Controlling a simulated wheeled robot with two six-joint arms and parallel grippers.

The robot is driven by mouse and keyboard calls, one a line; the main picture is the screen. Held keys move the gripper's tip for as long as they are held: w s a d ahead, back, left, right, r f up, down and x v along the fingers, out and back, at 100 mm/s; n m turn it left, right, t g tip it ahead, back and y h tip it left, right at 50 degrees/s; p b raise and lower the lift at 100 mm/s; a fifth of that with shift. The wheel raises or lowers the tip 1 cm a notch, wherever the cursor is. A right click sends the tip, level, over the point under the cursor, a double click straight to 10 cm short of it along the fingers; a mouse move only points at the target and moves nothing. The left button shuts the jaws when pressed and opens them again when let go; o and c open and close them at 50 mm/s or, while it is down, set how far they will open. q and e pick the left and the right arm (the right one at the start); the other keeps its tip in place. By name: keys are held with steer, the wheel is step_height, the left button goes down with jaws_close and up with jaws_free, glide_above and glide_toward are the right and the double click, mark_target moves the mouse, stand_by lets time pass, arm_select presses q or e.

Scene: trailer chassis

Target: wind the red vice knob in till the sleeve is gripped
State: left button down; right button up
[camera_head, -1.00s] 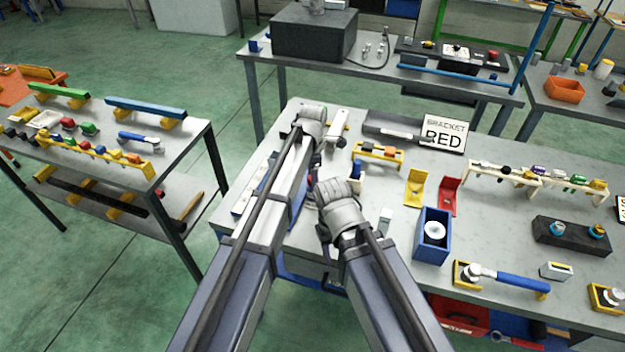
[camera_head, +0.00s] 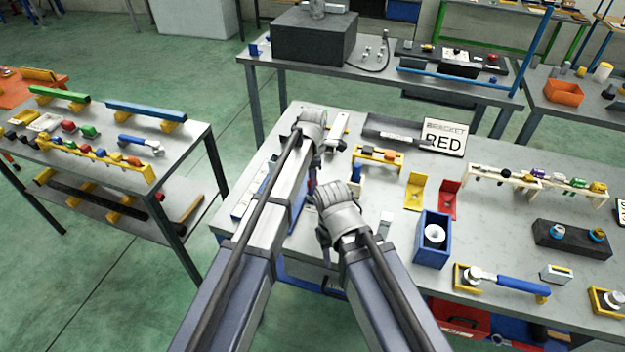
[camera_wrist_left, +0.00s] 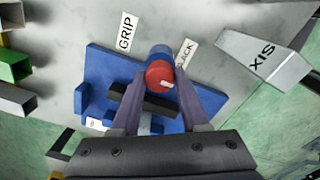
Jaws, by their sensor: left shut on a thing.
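The red vice knob (camera_wrist_left: 160,74) shows in the left wrist view, on a short blue round part at the edge of the blue vice (camera_wrist_left: 97,68). My left gripper (camera_wrist_left: 160,84) is shut on the knob, one finger on each side. A dark bar (camera_wrist_left: 145,98) crosses the vice below the knob. I cannot make out the sleeve for certain; my fingers and gripper body cover part of the vice. In the head view my left gripper (camera_head: 314,168) points down at the bench, and my arms hide most of the vice.
Labels reading GRIP (camera_wrist_left: 126,32) and partly covered SLACK (camera_wrist_left: 186,54) lie beside the vice. A grey block marked AXIS (camera_wrist_left: 262,62) stands to the right. On the bench (camera_head: 400,265) are a blue box (camera_head: 432,250), yellow bracket (camera_head: 414,192) and red bracket (camera_head: 448,198). My right forearm is close by.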

arm_select(q)
steer(key=m, duration=0.7)
steer(key=shift+m, duration=0.4)
steer(key=m, duration=0.3)
steer(key=shift+w+m, duration=0.1)
steer(key=shift+m, duration=0.2)
steer(key=m, duration=0.3)
steer(key=shift+m, duration=0.3)
steer(key=m, duration=0.3)
steer(key=shift+m, duration=0.3)
steer(key=m, duration=0.3)
steer(key=shift+m, duration=0.4)
steer(key=m, duration=0.6)
steer(key=shift+d+m, duration=0.1)
steer(key=shift+m, duration=0.2)
